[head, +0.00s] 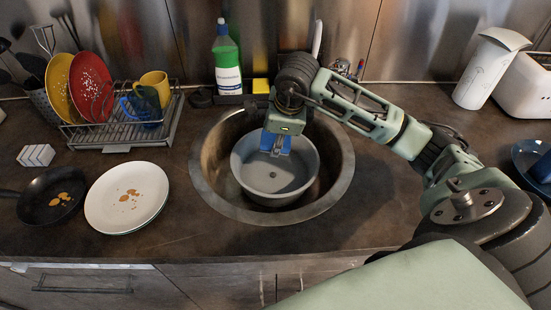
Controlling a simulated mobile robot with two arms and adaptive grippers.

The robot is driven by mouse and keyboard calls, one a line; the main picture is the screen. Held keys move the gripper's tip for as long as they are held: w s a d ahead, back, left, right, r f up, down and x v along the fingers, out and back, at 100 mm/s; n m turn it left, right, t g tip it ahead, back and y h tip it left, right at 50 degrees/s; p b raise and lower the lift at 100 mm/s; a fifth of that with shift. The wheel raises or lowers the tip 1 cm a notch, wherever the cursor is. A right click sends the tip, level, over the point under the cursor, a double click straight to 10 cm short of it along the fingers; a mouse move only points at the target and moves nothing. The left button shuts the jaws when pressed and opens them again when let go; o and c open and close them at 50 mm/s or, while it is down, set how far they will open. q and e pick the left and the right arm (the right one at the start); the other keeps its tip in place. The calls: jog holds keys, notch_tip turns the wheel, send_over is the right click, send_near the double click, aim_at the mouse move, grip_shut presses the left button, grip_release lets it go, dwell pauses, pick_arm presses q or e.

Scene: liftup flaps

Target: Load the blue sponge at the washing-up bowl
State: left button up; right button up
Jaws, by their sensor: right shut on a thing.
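The grey washing-up bowl (274,187) sits inside the round metal sink. My right gripper (275,150) reaches over the back part of the bowl and points down into it. It is shut on the blue sponge (282,143), which shows partly behind and beside the fingers, over the bowl's inside. I cannot tell whether the sponge touches the bowl. My left gripper is not in view.
The round sink (341,183) is set in a dark worktop (190,235). A dish rack (113,136) with plates and mugs, a white plate (100,213) and a pan (35,207) stand left. A green bottle (227,65) and yellow sponge (260,86) stand behind.

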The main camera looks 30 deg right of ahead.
aim_at(274, 136)
jog(key=shift+r, duration=0.1)
jog(key=shift+r+p, duration=1.15)
jog(key=shift+r, duration=0.8)
